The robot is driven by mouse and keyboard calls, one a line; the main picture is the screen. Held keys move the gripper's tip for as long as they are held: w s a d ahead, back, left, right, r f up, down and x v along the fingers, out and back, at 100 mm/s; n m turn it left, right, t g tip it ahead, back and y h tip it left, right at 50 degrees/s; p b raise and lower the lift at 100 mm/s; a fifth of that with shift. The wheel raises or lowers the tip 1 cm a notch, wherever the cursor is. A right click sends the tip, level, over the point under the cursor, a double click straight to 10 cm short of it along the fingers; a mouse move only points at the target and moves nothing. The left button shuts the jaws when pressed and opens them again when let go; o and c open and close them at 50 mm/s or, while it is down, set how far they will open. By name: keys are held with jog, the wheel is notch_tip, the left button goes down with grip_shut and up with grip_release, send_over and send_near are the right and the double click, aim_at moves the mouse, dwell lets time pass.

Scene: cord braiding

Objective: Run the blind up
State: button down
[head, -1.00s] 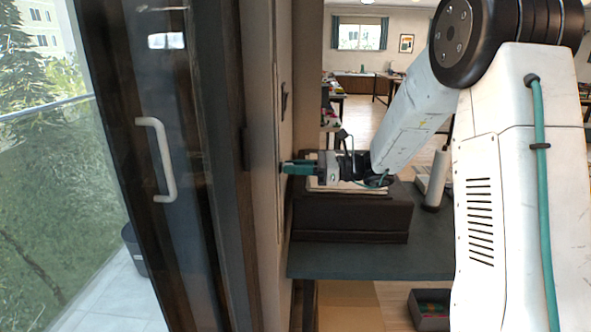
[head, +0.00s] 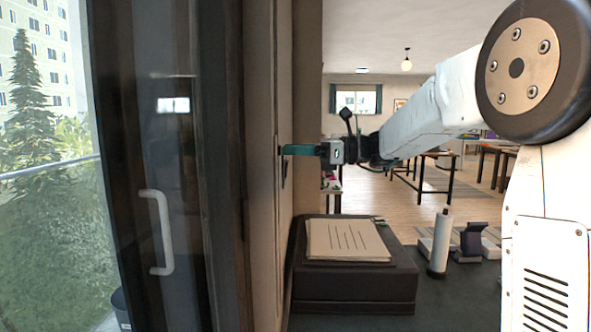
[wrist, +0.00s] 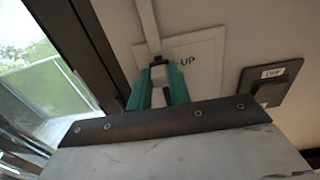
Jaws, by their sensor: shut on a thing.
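In the wrist view my gripper (wrist: 158,95) has its green fingers closed on a small pale grey lever (wrist: 158,73). The lever is on a light wall plate (wrist: 205,55) marked "UP". The fingers partly hide the lever and the plate's lower part. In the head view my gripper (head: 284,150) points left and its fingertips meet the wall beside the window frame. The plate and lever cannot be made out there. The blind itself is not visible in either view.
A glass door with a white handle (head: 158,232) stands left. Below my gripper, a dark box (head: 355,283) carries papers (head: 346,240). The room behind is open.

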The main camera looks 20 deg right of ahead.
jog(key=shift+r, duration=0.35)
jog(key=shift+r, duration=0.1)
jog(key=c, duration=1.3)
grip_release()
jog(key=shift+d, duration=0.1)
jog(key=v, duration=0.7)
jog(key=shift+s+d, duration=0.15)
jog(key=shift+d, duration=0.15)
